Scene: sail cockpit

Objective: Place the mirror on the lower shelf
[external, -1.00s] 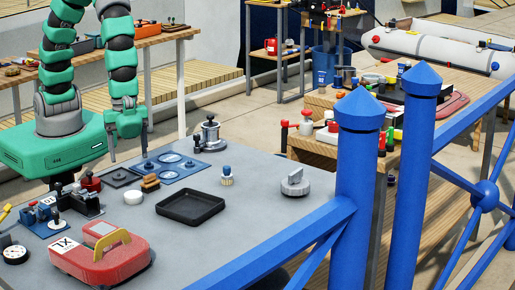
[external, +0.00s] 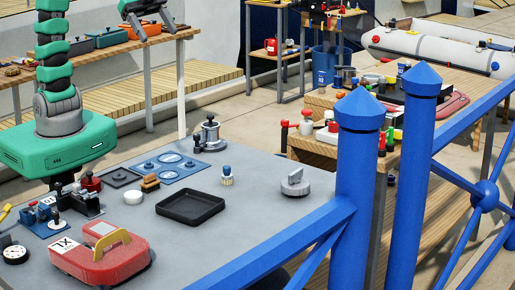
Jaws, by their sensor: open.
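My gripper (external: 158,28) is raised at the top left, over the wooden bench at the back, with its fingers apart and nothing seen between them. Part of it and of my arm is cut off by the top edge. I cannot pick out a mirror for certain in this view. A stand (external: 277,52) at the back has a low shelf level with a red item on it, left of a taller part. I cannot tell whether this is the lower shelf of the task.
The grey table (external: 255,215) in front holds a black tray (external: 190,207), a red case (external: 100,262), a grey knob (external: 295,184) and blue plates. Blue posts and rails (external: 357,165) stand at the right.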

